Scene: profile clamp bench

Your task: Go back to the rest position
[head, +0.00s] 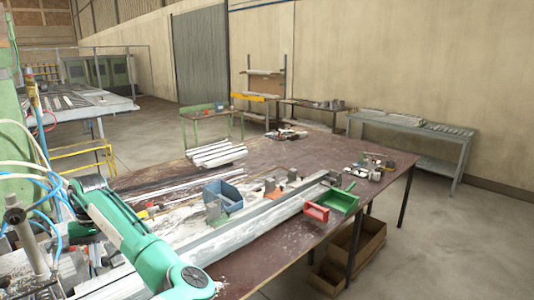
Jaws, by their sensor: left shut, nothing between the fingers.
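My left arm comes in from the lower left, green with dark joints. Its dark end, with my left gripper (199,281), is over the near left part of the bench table (260,262). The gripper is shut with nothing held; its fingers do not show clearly. It appears in front of the near end of a long pale profile (245,232) lying on the table. Whether it touches anything cannot be told. My right gripper is not in view.
A blue bin (222,194), a green tray (344,201) and a red tray (316,212) stand near the profile. Several pale bars (216,154) lie at the back. Cardboard boxes (355,246) are under the table. The floor at right (440,245) is clear.

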